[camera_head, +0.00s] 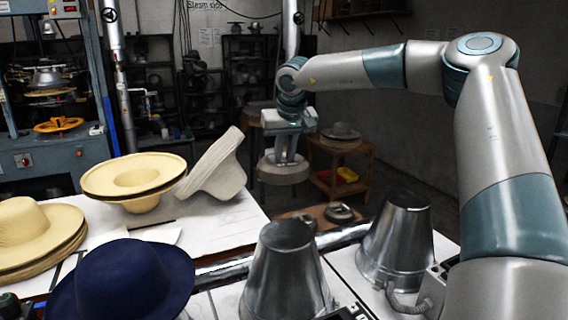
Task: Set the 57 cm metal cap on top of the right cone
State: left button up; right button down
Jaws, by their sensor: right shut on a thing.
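My right gripper (287,158) is shut on a round grey cap (284,174) and holds it in the air beyond the white table's far edge. No size mark can be read on it. The right cone (400,240) is a shiny metal truncated cone standing upright at the right, nearer to me than the held cap. Its flat top shows nothing set on it. A second, similar metal cone (284,272) stands to its left. The held cap is up and left of the right cone, clearly apart from it. My left gripper is not in view.
Straw hats (133,178), a pale tilted hat form (220,172) and a dark blue hat (123,281) crowd the left table. Small metal pieces (340,212) lie on a wooden surface behind the cones. A wooden stand (342,158) holds another hat. A blue press (45,110) stands far left.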

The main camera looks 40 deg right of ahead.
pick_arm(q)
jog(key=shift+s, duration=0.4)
pick_arm(e)
jog(key=shift+r, duration=0.15)
jog(key=shift+d, duration=0.1)
